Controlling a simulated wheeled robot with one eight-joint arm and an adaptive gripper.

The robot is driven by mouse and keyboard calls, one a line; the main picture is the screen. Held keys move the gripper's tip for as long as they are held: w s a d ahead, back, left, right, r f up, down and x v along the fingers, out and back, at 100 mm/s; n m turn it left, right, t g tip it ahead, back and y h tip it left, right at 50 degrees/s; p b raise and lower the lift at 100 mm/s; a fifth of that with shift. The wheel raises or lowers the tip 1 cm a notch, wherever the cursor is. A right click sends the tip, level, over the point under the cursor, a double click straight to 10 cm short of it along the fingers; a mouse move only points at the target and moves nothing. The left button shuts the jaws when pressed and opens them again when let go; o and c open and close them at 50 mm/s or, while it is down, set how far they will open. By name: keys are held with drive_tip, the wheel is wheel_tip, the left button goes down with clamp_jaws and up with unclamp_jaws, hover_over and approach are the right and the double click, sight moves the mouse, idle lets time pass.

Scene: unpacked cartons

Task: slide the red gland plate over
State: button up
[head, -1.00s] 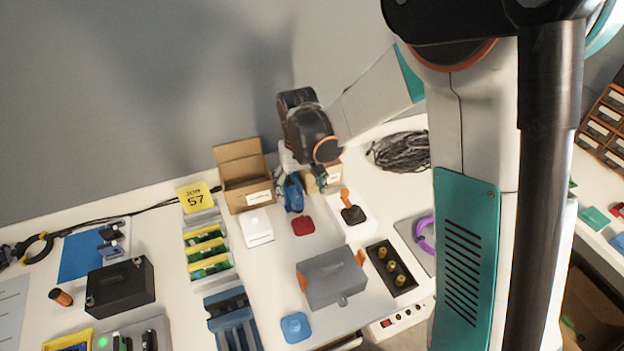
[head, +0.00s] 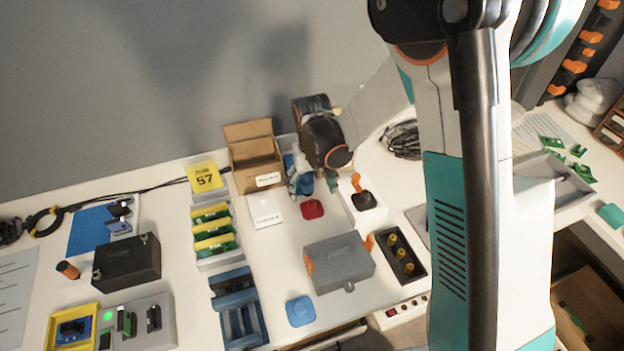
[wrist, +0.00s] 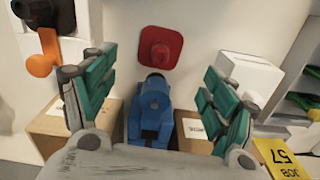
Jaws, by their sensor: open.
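The red gland plate (head: 312,209) is a small rounded square with a raised middle, lying flat on the white table. In the wrist view the red plate (wrist: 161,47) lies ahead, centred between the fingers. My gripper (wrist: 158,64) is open, its green-padded fingers wide apart with nothing held. In the head view my gripper (head: 303,182) is just behind the plate, partly hidden by my wrist. I cannot tell its exact height above the table. A blue object (wrist: 152,108) stands between and below the fingers, apart from the plate.
A white box (head: 265,209) is left of the plate, and a white block with an orange-handled switch (head: 364,200) is right. A grey enclosure (head: 340,265) and a blue plate (head: 299,311) lie in front. An open carton (head: 255,170) stands behind.

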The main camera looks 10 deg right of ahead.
sight(312, 202)
wheel_tip(312, 202, down, 8)
drive_tip(key=shift+r+b, duration=0.15)
drive_tip(key=shift+b, duration=1.1)
drive_tip(key=shift+c, duration=0.3)
drive_tip(key=c, duration=1.1)
